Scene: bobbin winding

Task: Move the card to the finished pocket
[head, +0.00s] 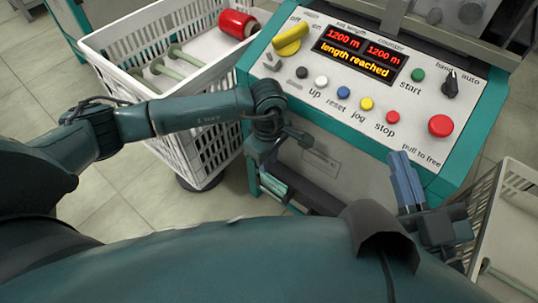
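I cannot make out the card for certain in the head view. A small pale plate (321,161) with fine, unreadable markings is on the machine's front below the panel. A dark ledge or pocket-like part (312,197) lies below it, partly hidden by my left gripper. My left gripper (274,184) is at the machine's front left, pointing down; its fingertips are partly hidden, and I cannot tell whether it holds anything. My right gripper (403,168) is in front of the machine's right side, its blue fingers pointing up and close together, with nothing visible between them.
The control panel (283,92) shows "1200 m", "1200 m" and "length reached", with a yellow switch (291,40) and several buttons. A white crate (119,42) at left holds a red bobbin (238,23) and pale green bobbins (188,56). Another crate (515,172) stands at right.

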